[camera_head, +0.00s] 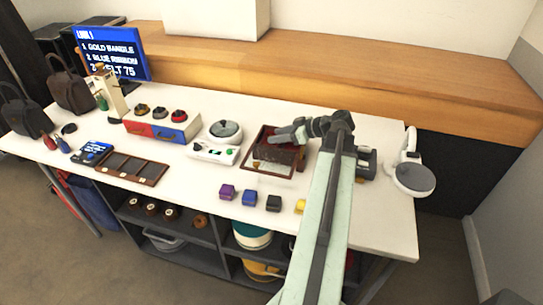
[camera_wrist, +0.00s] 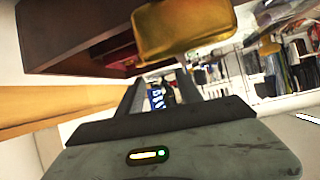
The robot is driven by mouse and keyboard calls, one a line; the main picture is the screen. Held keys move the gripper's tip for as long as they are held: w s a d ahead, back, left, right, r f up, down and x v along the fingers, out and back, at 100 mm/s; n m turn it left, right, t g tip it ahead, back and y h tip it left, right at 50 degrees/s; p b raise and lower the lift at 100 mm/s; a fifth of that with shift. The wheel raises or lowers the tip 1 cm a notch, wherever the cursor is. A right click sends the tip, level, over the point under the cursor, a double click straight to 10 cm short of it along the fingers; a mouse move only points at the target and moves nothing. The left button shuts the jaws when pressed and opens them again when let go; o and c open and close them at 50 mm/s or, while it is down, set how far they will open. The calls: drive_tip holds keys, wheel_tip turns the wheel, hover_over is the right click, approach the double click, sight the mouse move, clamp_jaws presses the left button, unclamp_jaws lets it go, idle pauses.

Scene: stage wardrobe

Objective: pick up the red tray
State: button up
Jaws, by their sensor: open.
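A dark brown wooden box or stand (camera_head: 262,172) with a red part (camera_head: 275,152) inside it is on the white table, right of centre in the head view. I cannot tell whether the red part is a separate tray. In the wrist view the dark brown piece (camera_wrist: 75,40) fills the upper left, with a dark red inside (camera_wrist: 118,48). My gripper (camera_head: 279,136) is over the box's far side, partly hiding it. In the wrist view my gripper's fingers (camera_wrist: 160,84) are apart, with nothing held between them. A gold block-like part (camera_wrist: 182,30) hangs close above the fingertips.
A white device with a round lid (camera_head: 225,132) stands left of the box. Several small coloured blocks (camera_head: 249,198) lie in front. A red and blue drawer unit (camera_head: 168,133) and a sign (camera_head: 112,55) are farther left. A white lamp-like stand (camera_head: 414,178) is at right.

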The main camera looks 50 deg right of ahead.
drive_tip(key=shift+t+h, duration=0.4)
drive_tip(key=shift+t, duration=0.1)
drive_tip(key=s+d, duration=0.1)
drive_tip(key=d, duration=0.1)
drive_tip(key=s+d, duration=0.1)
drive_tip(key=s, duration=0.1)
drive_tip(key=shift+d+f, duration=0.15)
drive_tip(key=shift+d, duration=0.25)
drive_tip(key=b+x, duration=0.4)
drive_tip(key=x, duration=0.4)
drive_tip(key=shift+s+a+f, duration=0.1)
drive_tip(key=shift+a+f, duration=0.05)
drive_tip(key=shift+a, duration=0.05)
clamp_jaws()
